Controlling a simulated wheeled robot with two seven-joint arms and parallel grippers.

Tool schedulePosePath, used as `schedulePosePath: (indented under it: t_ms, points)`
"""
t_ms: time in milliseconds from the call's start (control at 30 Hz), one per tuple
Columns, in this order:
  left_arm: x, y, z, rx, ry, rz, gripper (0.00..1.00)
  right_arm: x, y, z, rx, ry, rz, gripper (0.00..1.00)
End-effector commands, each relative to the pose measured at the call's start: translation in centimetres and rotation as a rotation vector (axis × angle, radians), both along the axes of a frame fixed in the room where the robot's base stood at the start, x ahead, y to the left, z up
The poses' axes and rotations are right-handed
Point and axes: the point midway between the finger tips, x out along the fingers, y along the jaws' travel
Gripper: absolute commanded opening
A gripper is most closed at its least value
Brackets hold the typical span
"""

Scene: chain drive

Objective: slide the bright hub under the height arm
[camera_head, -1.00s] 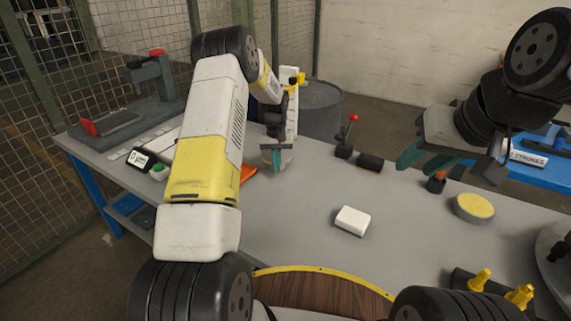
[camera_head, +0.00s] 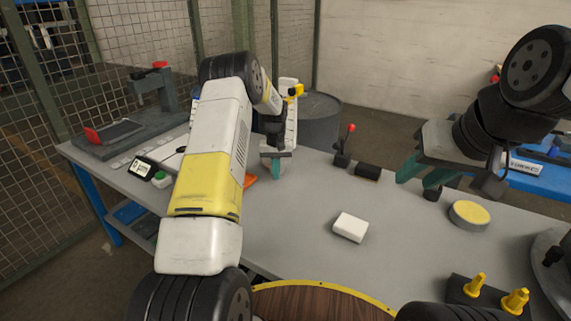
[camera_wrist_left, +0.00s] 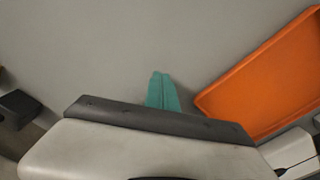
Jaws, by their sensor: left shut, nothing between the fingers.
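My left gripper (camera_head: 276,169) is shut and empty, pointing down over the table beyond the middle. In the left wrist view its teal fingertips (camera_wrist_left: 162,92) are together above bare grey table. My right gripper (camera_head: 421,174) is open and empty over the right part of the table. I cannot pick out the bright hub for certain in either view. A grey stand with a red knob (camera_head: 165,88) at the back left and a white upright with a yellow part (camera_head: 291,105) behind my left gripper are in view. Which one carries the height arm I cannot tell.
An orange tray (camera_wrist_left: 265,80) lies right of the left fingertips in the wrist view. A small display (camera_head: 143,168), a white block (camera_head: 350,227), a red-knobbed lever (camera_head: 346,145), a yellow-topped disc (camera_head: 469,214) and yellow pegs (camera_head: 515,301) stand on the table.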

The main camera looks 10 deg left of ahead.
Motion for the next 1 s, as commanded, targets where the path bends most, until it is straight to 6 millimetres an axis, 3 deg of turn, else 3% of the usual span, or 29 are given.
schedulePosePath:
  t_ms: [400,767,867,1000]
  points:
    - [-0.2,0.0,7.2,0.0,-0.002,0.0,0.0,0.0,0.0,0.0,0.0,0.0,0.0,0.36]
    - [-0.8,-0.2,11.8,-0.005,-0.016,-0.008,0.0,0.0,0.0,0.0,0.0,0.0,0.0,0.36]
    - [-2.3,-0.4,15.1,-0.014,-0.051,-0.022,0.0,0.0,0.0,0.0,0.0,0.0,0.0,0.36]
    - [-6.0,-1.0,21.0,-0.034,-0.121,-0.054,0.0,0.0,0.0,0.0,0.0,0.0,0.0,0.36]
